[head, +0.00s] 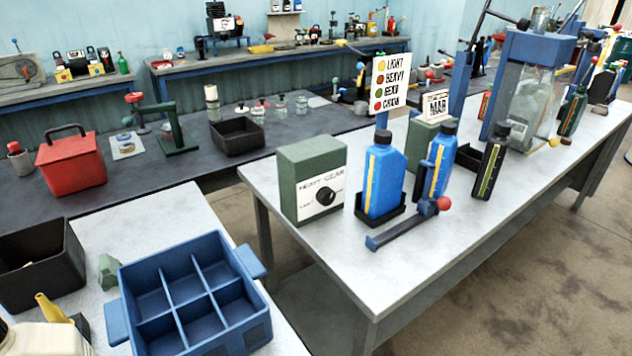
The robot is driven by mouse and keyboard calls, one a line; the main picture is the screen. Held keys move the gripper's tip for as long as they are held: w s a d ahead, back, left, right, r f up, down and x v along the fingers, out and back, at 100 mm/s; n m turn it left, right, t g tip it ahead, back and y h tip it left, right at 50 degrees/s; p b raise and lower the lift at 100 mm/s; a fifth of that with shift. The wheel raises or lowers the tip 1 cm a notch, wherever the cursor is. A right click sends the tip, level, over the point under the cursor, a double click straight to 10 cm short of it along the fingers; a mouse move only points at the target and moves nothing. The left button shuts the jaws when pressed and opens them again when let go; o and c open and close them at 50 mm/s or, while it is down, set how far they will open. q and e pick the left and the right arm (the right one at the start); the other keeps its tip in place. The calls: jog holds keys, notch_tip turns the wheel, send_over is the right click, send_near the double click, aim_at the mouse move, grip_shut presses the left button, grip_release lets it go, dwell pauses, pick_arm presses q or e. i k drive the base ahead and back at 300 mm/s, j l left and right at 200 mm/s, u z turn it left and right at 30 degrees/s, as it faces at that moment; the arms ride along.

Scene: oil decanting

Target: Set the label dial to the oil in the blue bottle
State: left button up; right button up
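The label dial is a black knob (326,196) on the white face of a green box (312,160) on the right-hand table. Its face reads HEAVY and GEAR along the top, with smaller text at lower left; I cannot tell where the knob points. A blue bottle (383,180) with a black cap and yellow side stripe stands upright in a black tray (380,215) right of the box. A second blue bottle (438,160), also yellow-striped, stands behind it to the right. A sign (391,83) pairs LIGHT with a yellow dot, HEAVY reddish-brown, GEAR green, CHAIN red. Neither gripper is in view.
A blue bar with a red ball (408,222) lies before the tray. A dark bottle (488,165) stands further right. A blue divided crate (195,290) sits on the near left table, beside a black bin (40,265). The table's front left corner is clear.

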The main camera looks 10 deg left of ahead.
aim_at(325, 196)
jog(key=i+l, duration=0.1)
jog(key=l, duration=0.25)
jog(key=i+l+z, duration=0.1)
jog(key=l, duration=0.3)
jog(key=i+l, duration=0.15)
jog(key=l, duration=0.2)
jog(key=i+l, duration=0.15)
jog(key=l, duration=0.2)
jog(key=z, duration=0.05)
